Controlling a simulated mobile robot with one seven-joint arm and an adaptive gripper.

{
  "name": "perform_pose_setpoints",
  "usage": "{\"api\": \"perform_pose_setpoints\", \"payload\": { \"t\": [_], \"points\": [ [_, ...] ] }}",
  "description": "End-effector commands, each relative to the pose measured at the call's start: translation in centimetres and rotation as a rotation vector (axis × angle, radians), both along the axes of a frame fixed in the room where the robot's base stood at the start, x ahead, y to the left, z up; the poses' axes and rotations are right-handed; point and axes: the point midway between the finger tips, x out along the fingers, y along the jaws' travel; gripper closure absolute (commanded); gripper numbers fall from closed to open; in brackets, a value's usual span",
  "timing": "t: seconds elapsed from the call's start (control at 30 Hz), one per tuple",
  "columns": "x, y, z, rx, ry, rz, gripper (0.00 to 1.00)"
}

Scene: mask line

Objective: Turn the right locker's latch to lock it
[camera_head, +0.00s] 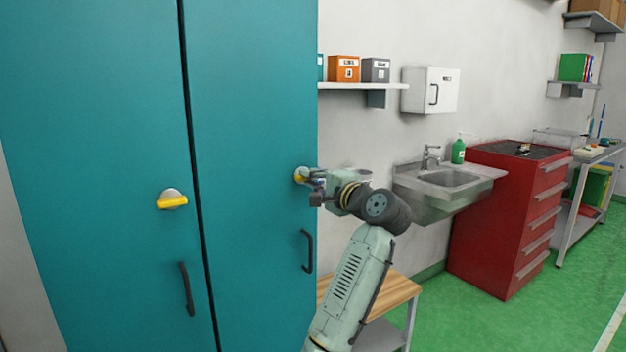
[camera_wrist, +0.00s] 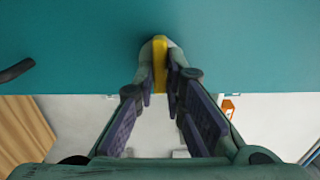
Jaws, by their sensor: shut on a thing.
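The right locker (camera_head: 250,120) is a tall teal door, and it also fills the top of the wrist view (camera_wrist: 60,40). Its yellow latch (camera_head: 300,175) sits near the door's right edge, partly hidden by my gripper. In the wrist view the yellow latch (camera_wrist: 160,62) stands upright in the picture on a round grey base. My gripper (camera_head: 312,180) reaches the latch from the right, and its fingers (camera_wrist: 160,85) are closed on the latch's two sides. The left locker's yellow latch (camera_head: 173,201) lies about level on its grey disc.
Black handles hang below the latches, on the left locker (camera_head: 187,289) and the right locker (camera_head: 308,251). A wooden-topped bench (camera_head: 398,290) stands behind my arm. A sink (camera_head: 450,180) and a red drawer cabinet (camera_head: 505,220) are to the right. Green floor in front is clear.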

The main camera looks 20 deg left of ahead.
Motion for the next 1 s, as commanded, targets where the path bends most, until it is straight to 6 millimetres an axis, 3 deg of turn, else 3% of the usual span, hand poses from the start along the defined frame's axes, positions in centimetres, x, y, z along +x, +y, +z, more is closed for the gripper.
{"api": "perform_pose_setpoints", "payload": {
  "t": [0.1,0.13,0.43,0.77,1.0],
  "points": [
    [0.1,-0.1,0.0,0.001,0.002,-0.002,1.00],
    [0.1,-0.1,0.0,0.001,0.002,-0.002,0.89],
    [0.0,0.0,0.0,0.001,0.001,-0.001,0.69],
    [-0.1,-0.3,0.0,0.000,0.000,-0.001,0.69],
    [-2.3,-3.3,0.0,-0.001,-0.002,-0.005,0.69]
  ]
}}
